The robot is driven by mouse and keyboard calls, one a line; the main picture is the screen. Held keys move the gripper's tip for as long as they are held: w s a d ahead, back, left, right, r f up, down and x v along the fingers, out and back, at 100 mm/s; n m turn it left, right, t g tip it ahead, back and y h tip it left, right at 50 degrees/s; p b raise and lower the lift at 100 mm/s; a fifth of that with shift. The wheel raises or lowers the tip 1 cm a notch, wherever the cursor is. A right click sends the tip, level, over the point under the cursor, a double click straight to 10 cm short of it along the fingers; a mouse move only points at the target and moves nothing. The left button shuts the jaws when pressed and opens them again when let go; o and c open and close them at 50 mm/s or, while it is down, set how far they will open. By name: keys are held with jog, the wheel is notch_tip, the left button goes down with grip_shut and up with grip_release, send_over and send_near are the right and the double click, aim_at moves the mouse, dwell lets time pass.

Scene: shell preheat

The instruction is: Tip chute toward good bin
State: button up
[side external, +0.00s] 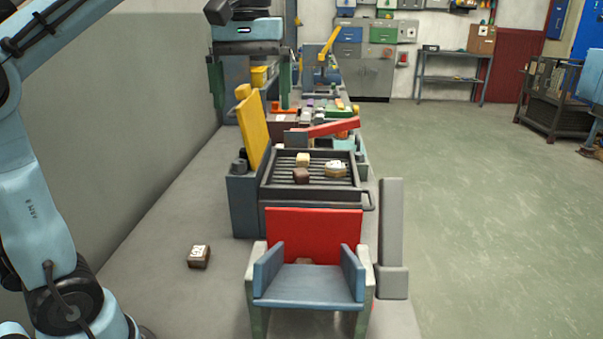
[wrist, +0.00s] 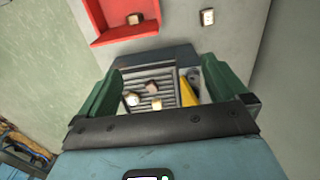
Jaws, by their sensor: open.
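A blue-grey trough, which looks like the chute (side external: 308,284), stands nearest the camera between pale posts in the side view; it looks empty. A red bin (side external: 313,226) is just behind it. The wrist view also shows the red bin (wrist: 98,14), with a brown block (wrist: 134,18) inside. I cannot tell which bin is the good one. My gripper (side external: 250,98) is open and empty, high beyond the slatted tray (side external: 289,182) and well away from the chute. In the wrist view, my green fingers (wrist: 162,78) frame the tray. The chute is not recognisable there.
Several small blocks lie on the slatted tray, including a brown one (side external: 301,176). A yellow upright panel (side external: 253,130) stands at its left. A labelled block (side external: 199,257) lies on the bench at left. A grey L-shaped piece (side external: 391,235) stands right of the chute. Cluttered stations fill the bench behind.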

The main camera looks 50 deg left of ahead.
jog(key=shift+d, duration=0.7)
jog(key=shift+c, duration=0.3)
